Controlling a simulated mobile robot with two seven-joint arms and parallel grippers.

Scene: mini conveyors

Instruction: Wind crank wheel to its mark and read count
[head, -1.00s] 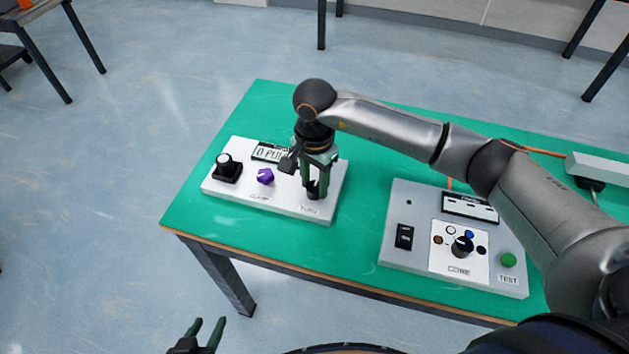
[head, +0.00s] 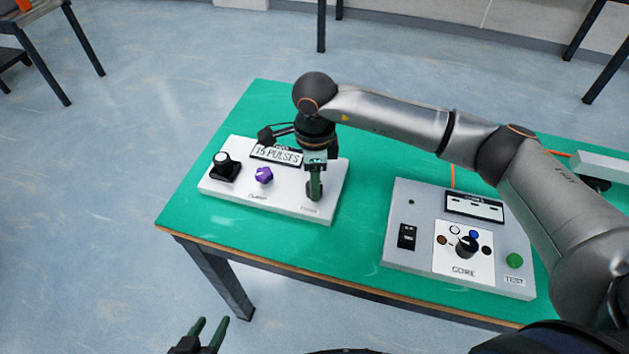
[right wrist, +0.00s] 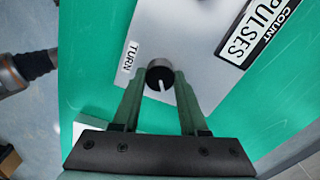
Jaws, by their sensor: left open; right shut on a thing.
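The crank wheel (right wrist: 160,74) is a small dark round knob with a white line on its face, by the "TURN" label in the right wrist view. My right gripper (head: 315,194) is shut on it from above, its green fingers on either side (right wrist: 160,88); it hides the knob in the head view. The count display (head: 276,153) on the white box (head: 225,192) reads about "15 PULSES"; the digits are small. In the right wrist view only "COUNT" and "PULSES" show on the display (right wrist: 258,32). My left gripper (head: 208,330) is open and empty, off the table's front edge.
The white box also carries a black knob (head: 225,162) and a purple knob (head: 264,175). A grey test box (head: 400,250) with a selector dial (head: 467,246) and a green button (head: 515,261) stands to the right on the green table (head: 360,205). Green surface between the boxes is clear.

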